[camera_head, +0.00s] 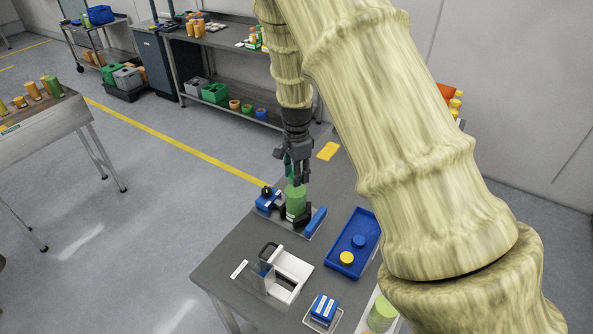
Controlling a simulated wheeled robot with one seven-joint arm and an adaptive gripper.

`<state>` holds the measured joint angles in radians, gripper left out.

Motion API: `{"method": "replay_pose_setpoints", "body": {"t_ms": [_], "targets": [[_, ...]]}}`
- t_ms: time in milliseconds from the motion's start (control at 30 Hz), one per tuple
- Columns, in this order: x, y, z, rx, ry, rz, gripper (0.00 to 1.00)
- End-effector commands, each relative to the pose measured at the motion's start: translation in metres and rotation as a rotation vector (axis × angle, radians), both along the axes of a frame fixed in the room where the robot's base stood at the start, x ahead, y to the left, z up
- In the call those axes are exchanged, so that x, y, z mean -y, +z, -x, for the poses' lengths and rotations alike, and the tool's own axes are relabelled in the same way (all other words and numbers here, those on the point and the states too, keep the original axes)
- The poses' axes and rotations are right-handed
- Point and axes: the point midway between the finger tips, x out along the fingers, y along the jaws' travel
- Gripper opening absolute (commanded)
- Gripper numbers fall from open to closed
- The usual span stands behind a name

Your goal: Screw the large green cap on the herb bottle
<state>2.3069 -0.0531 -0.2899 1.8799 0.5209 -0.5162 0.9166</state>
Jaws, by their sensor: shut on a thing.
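The herb bottle (296,198), light green with a white label, stands upright in a dark clamp fixture with blue ends on the grey table. My gripper (297,178) points down right above the bottle. It is shut on the large green cap (288,166), of which only a darker green bit shows between the fingers. The fingertips hide most of the cap and the bottle's mouth, so I cannot tell whether the cap touches the neck.
A blue tray (338,262) with a yellow cap (347,258) and a blue cap (359,241) lies right of the fixture. A white-and-grey stand (283,272) and a holder with blue boxes (323,308) are nearer. Another green container (382,312) stands at the front right.

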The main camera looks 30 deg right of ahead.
Motion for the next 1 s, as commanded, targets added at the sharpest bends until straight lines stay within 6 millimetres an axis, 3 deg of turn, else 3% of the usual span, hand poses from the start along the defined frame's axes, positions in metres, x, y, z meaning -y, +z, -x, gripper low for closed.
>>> {"method": "replay_pose_setpoints", "body": {"t_ms": [267, 300, 433, 867, 1000], "targets": [[0.0002, 0.0006, -0.0008, 0.002, -0.015, 0.0, 0.28], [0.0002, 0.0006, -0.0008, 0.002, -0.015, 0.001, 0.39], [0.0002, 0.0004, -0.0006, 0.001, -0.014, 0.0, 0.6], [0.0003, 0.0001, -0.0001, 0.001, -0.008, 0.0, 0.6], [0.0006, 0.0005, 0.0001, 0.001, 0.107, -0.002, 0.6]]}}
